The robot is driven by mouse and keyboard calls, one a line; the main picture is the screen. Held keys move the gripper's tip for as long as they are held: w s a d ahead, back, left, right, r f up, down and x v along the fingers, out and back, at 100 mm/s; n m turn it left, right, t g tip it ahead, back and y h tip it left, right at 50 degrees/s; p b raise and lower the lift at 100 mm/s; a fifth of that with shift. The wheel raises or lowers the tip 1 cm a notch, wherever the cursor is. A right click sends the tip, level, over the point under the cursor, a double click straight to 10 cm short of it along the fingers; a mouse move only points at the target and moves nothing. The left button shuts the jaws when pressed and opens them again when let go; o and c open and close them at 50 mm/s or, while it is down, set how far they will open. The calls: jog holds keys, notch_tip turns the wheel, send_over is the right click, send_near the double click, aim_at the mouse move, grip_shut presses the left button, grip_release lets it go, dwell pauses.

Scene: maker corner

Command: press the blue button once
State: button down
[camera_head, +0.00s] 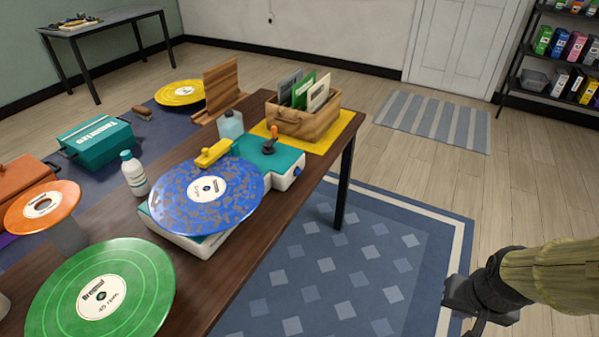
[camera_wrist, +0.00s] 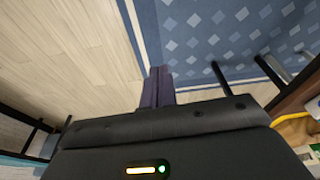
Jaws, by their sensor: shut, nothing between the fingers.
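My gripper (camera_head: 478,326) is at the lower right of the head view, out over the floor and well apart from the table. In the wrist view its dark fingers (camera_wrist: 158,86) are together and empty.
A green record (camera_head: 102,292), a white bottle (camera_head: 133,173), an orange record (camera_head: 43,205) and a wooden crate (camera_head: 304,120) of sleeves crowd the table. A patterned blue rug (camera_head: 330,280) lies between the table and my gripper. A shelf (camera_head: 545,95) stands at the right.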

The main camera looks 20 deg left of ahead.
aim_at(311, 188)
jog(key=w+a+f+t+y+b, duration=0.1)
jog(key=w+a+f+t+b, duration=0.1)
jog(key=w+a, duration=0.35)
jog(key=w+a+f+t+y+b, duration=0.1)
jog(key=w+a+t+b, duration=0.15)
jog(key=w, duration=0.65)
jog(key=w+a+f+t+y+b, duration=0.1)
jog(key=w+a+f+t, duration=0.2)
jog(key=w, duration=0.4)
jog(key=w+a+t+y+b, duration=0.2)
jog(key=w+a+y, duration=0.1)
jog(key=a, duration=0.8)
jog(key=w+a+t+y+b, duration=0.3)
jog(key=a+y, duration=0.3)
jog(key=a, duration=0.5)
jog(key=shift+w+a+n+y+b, duration=0.2)
jog(key=shift+n+y+b, duration=0.1)
jog(key=shift+b, duration=0.05)
jog(key=shift+f, duration=0.1)
jog(key=a, duration=0.8)
jog(key=shift+w+a+p, duration=0.25)
jog(key=shift+w+p, duration=0.15)
jog(key=shift+a, duration=0.1)
